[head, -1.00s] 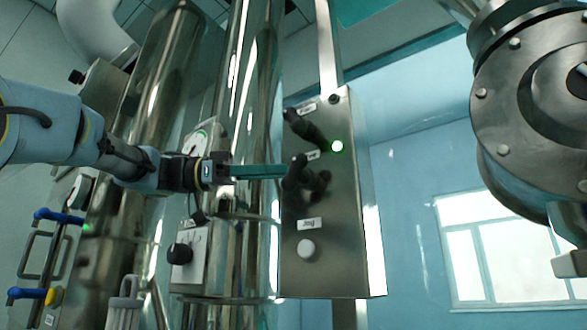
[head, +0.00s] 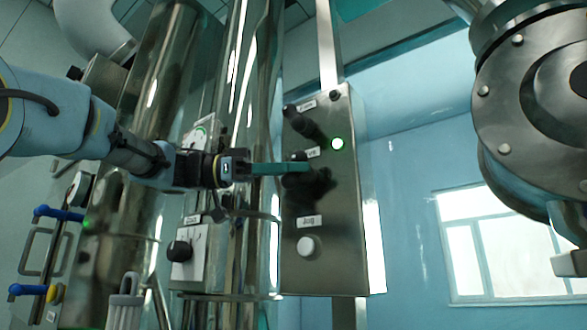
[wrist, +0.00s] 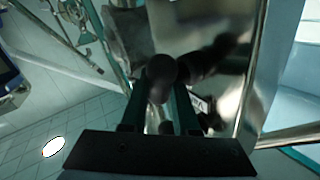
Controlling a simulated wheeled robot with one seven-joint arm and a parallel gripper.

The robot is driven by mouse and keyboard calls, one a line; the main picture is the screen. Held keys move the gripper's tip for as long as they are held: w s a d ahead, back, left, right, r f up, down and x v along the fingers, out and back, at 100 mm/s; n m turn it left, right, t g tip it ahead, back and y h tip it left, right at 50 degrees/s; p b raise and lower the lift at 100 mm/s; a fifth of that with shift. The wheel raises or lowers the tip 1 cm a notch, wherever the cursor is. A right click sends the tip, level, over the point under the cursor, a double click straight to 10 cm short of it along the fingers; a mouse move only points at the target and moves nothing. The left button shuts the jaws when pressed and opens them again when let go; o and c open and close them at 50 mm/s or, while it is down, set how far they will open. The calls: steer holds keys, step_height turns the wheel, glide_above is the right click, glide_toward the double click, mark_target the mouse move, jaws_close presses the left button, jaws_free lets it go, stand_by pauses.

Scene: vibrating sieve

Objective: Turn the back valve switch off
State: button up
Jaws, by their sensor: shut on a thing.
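A steel control box (head: 345,230) carries two black switches, one above the other. The upper black switch (head: 304,122) is free. The lower black switch (head: 316,184) is beside a small label that looks like "Valve". My gripper (head: 303,168) comes in from the left, with its teal fingers at the lower switch's handle. In the wrist view, the round black knob end (wrist: 161,69) sits between the two fingers, which are shut on it. The fingers partly hide the handle, so its exact angle is hard to read. A green light (head: 338,143) glows on the box.
A white button (head: 306,245) under a "Jog" label is low on the box. Another black knob (head: 180,250) is on a panel at left. Tall steel cylinders stand behind my arm. A large flanged vessel (head: 535,100) is at upper right.

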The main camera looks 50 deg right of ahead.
jaws_close()
steer(key=shift+f+b, duration=0.15)
steer(key=shift+b, duration=0.2)
steer(key=shift+f+g+b, duration=0.2)
steer(key=shift+g+b, duration=0.1)
steer(key=shift+b, duration=0.65)
steer(key=b, duration=0.2)
steer(key=n+g+h+b, duration=0.1)
steer(key=b, duration=0.2)
steer(key=shift+f, duration=0.3)
steer(key=n+g+h+b, duration=0.1)
steer(key=n+h+b, duration=0.1)
steer(key=b, duration=0.3)
steer(key=shift+f+b, duration=0.1)
steer(key=shift+b, duration=0.3)
steer(key=n+g+h+b, duration=0.1)
steer(key=n+h+b, duration=0.4)
steer(key=b, duration=0.7)
steer(key=shift+h, duration=0.3)
steer(key=n+h+b, duration=0.1)
steer(key=n+b, duration=0.1)
steer(key=r+n+t+h+b, duration=0.1)
steer(key=h+b, duration=0.1)
steer(key=shift+n, duration=0.4)
steer(key=shift+w+r+n+h, duration=0.1)
steer(key=shift+n+h, duration=0.2)
